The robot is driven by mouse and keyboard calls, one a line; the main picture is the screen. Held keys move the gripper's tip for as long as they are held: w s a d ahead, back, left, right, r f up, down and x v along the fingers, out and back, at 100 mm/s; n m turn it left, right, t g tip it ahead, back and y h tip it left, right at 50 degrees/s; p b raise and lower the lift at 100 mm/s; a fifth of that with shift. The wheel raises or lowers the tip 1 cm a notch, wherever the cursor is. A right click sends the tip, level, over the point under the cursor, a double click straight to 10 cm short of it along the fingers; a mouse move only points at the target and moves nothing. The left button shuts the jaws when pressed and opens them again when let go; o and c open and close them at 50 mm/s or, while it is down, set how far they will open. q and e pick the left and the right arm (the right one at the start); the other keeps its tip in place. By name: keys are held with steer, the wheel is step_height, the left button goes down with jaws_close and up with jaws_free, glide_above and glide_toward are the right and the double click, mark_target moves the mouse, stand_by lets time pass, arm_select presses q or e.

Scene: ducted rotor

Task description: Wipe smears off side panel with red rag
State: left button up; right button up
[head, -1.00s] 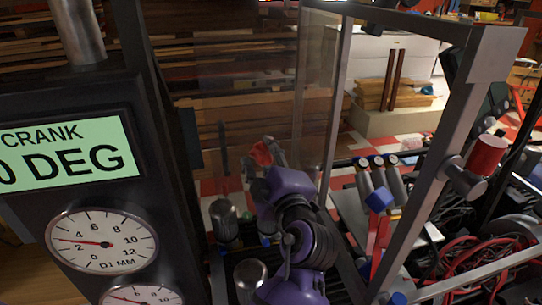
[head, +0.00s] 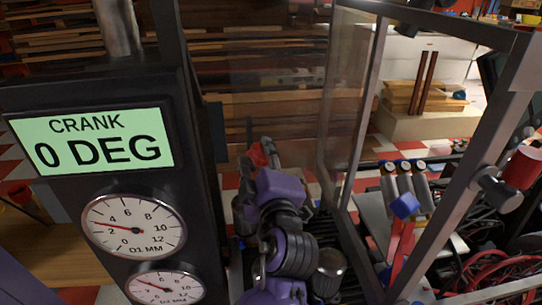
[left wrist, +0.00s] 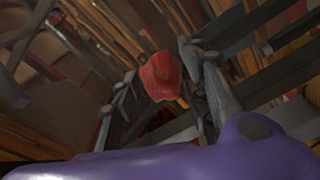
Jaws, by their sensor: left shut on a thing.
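The red rag (head: 257,155) is in the fingers of my left gripper (head: 264,157), just beyond the purple wrist in the head view. In the left wrist view the rag (left wrist: 160,76) sits bunched between the two grey fingers (left wrist: 163,82), which are shut on it. A clear side panel (head: 348,95) stands in a grey metal frame, right of and above the gripper. The rag appears apart from this panel. I cannot make out smears on it. My right gripper is not in view.
A black console with a green crank display (head: 100,140) and a dial gauge (head: 134,226) stands close on the left. Wood planks lie behind.

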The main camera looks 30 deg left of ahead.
mark_target(289, 137)
arm_select(q)
steer(key=shift+s+a+r, duration=0.15)
steer(key=shift+a, duration=0.1)
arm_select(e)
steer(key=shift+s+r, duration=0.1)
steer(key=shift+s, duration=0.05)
arm_select(q)
step_height(289, 137, up, 2)
steer(key=shift+r+p, duration=0.1)
steer(key=shift+p, duration=0.7)
steer(key=shift+r, duration=0.2)
steer(key=shift+w+d+f+b, duration=0.15)
steer(key=shift+w+d+b, duration=0.25)
steer(key=shift+d, duration=0.1)
steer(key=shift+w+d+b, duration=0.65)
steer(key=shift+w+d, duration=0.05)
steer(key=shift+d, duration=0.3)
steer(key=shift+w+d+b, duration=0.7)
steer(key=shift+d+b, duration=0.1)
steer(key=shift+b, duration=0.05)
steer(key=shift+w+d+b, duration=0.4)
steer(key=shift+d+b, duration=0.1)
steer(key=shift+d, duration=0.2)
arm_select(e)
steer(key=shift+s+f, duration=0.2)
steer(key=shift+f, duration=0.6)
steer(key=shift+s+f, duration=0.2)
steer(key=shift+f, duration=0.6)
